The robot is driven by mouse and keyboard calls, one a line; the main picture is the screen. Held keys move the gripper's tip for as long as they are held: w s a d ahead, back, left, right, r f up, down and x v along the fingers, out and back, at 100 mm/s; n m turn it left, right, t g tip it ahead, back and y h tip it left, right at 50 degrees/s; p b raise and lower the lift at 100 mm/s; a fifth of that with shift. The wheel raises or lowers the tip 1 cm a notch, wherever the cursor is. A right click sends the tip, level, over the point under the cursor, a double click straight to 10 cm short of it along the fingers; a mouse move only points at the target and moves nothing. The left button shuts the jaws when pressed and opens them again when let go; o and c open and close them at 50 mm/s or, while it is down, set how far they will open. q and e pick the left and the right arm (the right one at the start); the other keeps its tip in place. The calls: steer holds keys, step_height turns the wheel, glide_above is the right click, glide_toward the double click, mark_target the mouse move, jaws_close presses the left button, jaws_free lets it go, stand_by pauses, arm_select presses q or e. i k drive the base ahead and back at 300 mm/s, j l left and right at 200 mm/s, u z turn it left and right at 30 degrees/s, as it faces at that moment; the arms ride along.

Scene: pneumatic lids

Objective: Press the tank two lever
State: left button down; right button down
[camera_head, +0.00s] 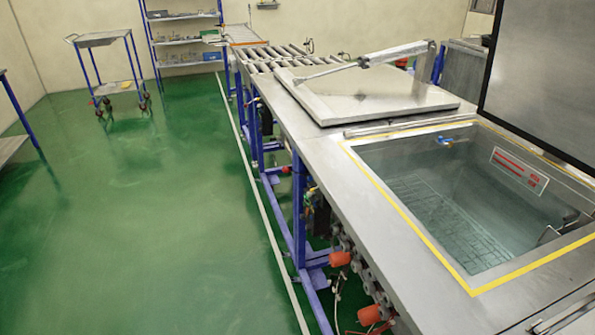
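An open tank (359,147) with yellow edging and clear liquid inside is at the right. Behind it a second tank is covered by a flat metal lid (365,92) with a metal arm (350,65) across it. Below the bench front are two orange-red parts, an upper one (340,258) and a lower one (369,315), beside a row of grey round fittings (362,275). Black parts hang farther along the frame (318,213). I cannot tell which part is the tank two lever. Neither of my grippers is in view.
Green floor (150,230) is clear left of the bench, with a pale line along its blue legs. A cart (100,40), a shelf rack (183,40) and a roller conveyor (280,55) stand at the back. A large dark panel (545,70) rises at the right.

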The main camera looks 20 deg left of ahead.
mark_target(285, 169)
steer(key=i+j+u, duration=0.1)
steer(key=i+j, duration=0.3)
steer(key=i+j+u, duration=0.15)
steer(key=i+j, duration=0.2)
steer(key=i, duration=0.2)
steer(key=i+j+u, duration=0.1)
steer(key=i+j, duration=0.2)
steer(key=i, duration=0.15)
steer(key=i+j+u, duration=0.1)
steer(key=i+j, duration=0.15)
steer(key=i, duration=0.25)
